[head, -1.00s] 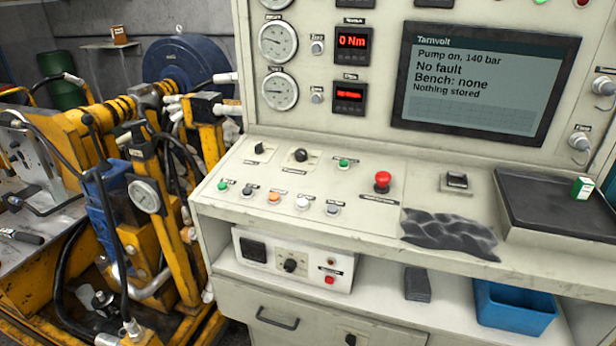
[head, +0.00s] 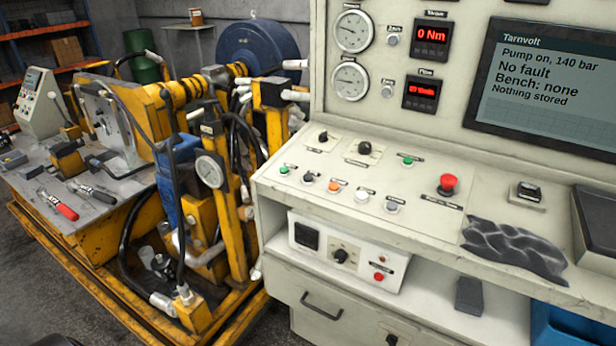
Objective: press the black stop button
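The control desk (head: 430,225) stands at the right in the head view. Its sloping top has a row of small push buttons: a green button (head: 283,170), a dark button (head: 308,177), an orange button (head: 334,187), a white button (head: 361,196) and a dark grey-topped button (head: 392,206). Their labels are too small to read, so I cannot tell which dark one is the stop button. The screen (head: 548,85) reads "Pump on, 140 bar", "No fault", "Bench: none", "Nothing stored". Neither gripper is in view.
A red mushroom button (head: 447,183), black knobs (head: 364,148), another green button (head: 407,160) and a black cloth-like patch (head: 512,249) are on the desk. A yellow test rig (head: 200,240) with hoses stands left of it. Dark floor (head: 45,285) is open at the lower left.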

